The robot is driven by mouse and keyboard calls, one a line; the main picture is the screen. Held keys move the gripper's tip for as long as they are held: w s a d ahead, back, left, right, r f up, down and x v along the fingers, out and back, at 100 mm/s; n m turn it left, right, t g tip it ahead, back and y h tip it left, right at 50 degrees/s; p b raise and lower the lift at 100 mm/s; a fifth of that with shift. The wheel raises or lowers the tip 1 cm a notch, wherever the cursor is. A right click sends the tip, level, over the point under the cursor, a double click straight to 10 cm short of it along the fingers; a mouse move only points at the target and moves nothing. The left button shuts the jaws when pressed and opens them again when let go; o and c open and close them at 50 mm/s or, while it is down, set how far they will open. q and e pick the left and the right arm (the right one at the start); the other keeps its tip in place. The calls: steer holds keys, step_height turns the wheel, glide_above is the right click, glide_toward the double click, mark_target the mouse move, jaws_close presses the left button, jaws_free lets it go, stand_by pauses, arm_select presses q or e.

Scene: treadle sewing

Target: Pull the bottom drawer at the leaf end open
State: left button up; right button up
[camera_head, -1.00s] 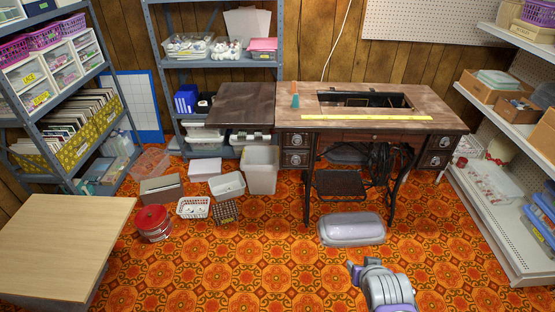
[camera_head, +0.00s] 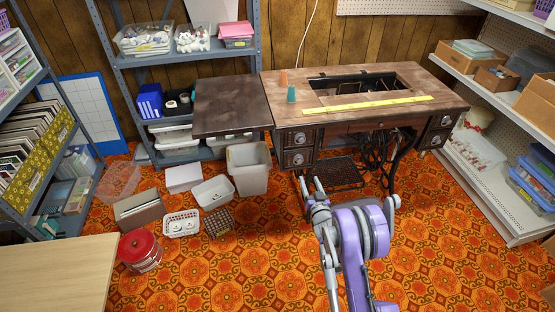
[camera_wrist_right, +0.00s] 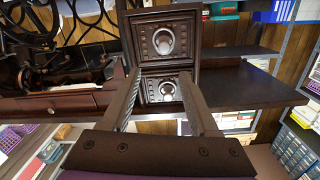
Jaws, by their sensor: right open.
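The dark wood sewing table (camera_head: 285,90) has its flat leaf (camera_head: 230,105) out at the left. Below the leaf end are two small carved drawers with ring pulls, and the bottom drawer (camera_head: 298,157) looks shut. The right wrist view is upside down, so the bottom drawer (camera_wrist_right: 163,40) shows above the top drawer (camera_wrist_right: 160,88). My right gripper (camera_head: 311,182) is in front of and below this drawer stack. Its two fingers are apart and empty (camera_wrist_right: 160,76), pointing at the drawers, with no visible contact. My left gripper is out of view.
A grey bin (camera_head: 249,168) stands beside the drawers under the leaf, with white baskets (camera_head: 181,224) and a red tin (camera_head: 139,250) further left. The iron treadle (camera_head: 338,172) is right of the drawers.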

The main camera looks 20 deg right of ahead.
mark_target(300, 162)
steer(key=shift+t, duration=0.3)
steer(key=x, duration=0.3)
steer(key=f+b+x, duration=0.1)
steer(key=x, duration=0.5)
steer(key=shift+w+a+f+b, duration=0.2)
steer(key=shift+w+f+b, duration=0.15)
steer(key=shift+w, duration=0.1)
steer(key=shift+x, duration=0.85)
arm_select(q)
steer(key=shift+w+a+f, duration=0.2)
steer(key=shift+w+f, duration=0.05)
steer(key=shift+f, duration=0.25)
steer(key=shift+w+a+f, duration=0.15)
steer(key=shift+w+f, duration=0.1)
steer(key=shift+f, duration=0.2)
arm_select(e)
steer(key=shift+r, duration=0.15)
steer(key=shift+c, duration=0.3)
jaws_close()
